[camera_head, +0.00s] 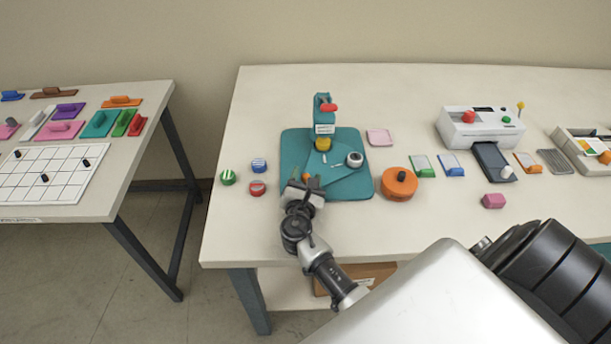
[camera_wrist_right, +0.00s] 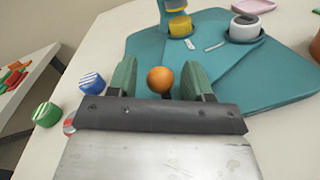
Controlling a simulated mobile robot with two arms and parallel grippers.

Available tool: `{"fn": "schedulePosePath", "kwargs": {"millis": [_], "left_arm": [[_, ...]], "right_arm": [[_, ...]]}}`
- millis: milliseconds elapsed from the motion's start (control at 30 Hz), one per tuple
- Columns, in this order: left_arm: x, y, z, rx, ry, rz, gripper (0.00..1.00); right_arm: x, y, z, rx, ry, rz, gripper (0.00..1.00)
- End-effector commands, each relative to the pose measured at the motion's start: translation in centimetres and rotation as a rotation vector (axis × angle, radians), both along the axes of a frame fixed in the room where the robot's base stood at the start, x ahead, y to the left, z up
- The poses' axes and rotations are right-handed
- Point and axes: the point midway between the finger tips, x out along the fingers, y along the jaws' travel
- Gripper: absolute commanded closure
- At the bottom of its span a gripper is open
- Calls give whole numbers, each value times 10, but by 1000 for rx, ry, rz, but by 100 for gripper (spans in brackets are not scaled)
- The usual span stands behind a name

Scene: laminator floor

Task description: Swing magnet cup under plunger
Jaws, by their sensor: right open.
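The teal badge press (camera_head: 325,115) stands on a teal base (camera_head: 290,155) with a red-topped upright. A yellow round part (camera_head: 323,144) is below its head; it also shows in the wrist view (camera_wrist_right: 181,27). A white cup with a dark opening (camera_head: 354,159), apparently the magnet cup, sits on the right of the swing plate (camera_head: 345,182), off to the side of the head; the wrist view shows it too (camera_wrist_right: 245,28). An orange ball knob (camera_wrist_right: 160,79) is at the plate's near left. My right gripper (camera_wrist_right: 158,82) is open, its green fingers either side of the knob.
Striped round badges (camera_head: 258,165) lie left of the base. An orange round container (camera_head: 398,184) stands close to its right edge, and a pink tray (camera_head: 379,137) lies behind. A white machine (camera_head: 480,128) stands farther right. The table's front left is clear.

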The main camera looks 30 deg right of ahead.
Motion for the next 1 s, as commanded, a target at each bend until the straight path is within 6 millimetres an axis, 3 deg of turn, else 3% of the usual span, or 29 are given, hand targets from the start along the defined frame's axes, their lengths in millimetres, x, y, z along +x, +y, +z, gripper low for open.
{"fn": "schedulePosePath", "kwargs": {"millis": [267, 600, 1000], "left_arm": [[3, -4, 0, -5, -4, 2, 57], [3, -4, 0, -5, -4, 3, 57], [2, -4, 1, -5, -2, 2, 57]], "right_arm": [[2, -2, 0, 0, 0, 0, 50], [2, -1, 0, 0, 0, 0, 99], [-1, -2, 0, 0, 0, 19, 100]]}}
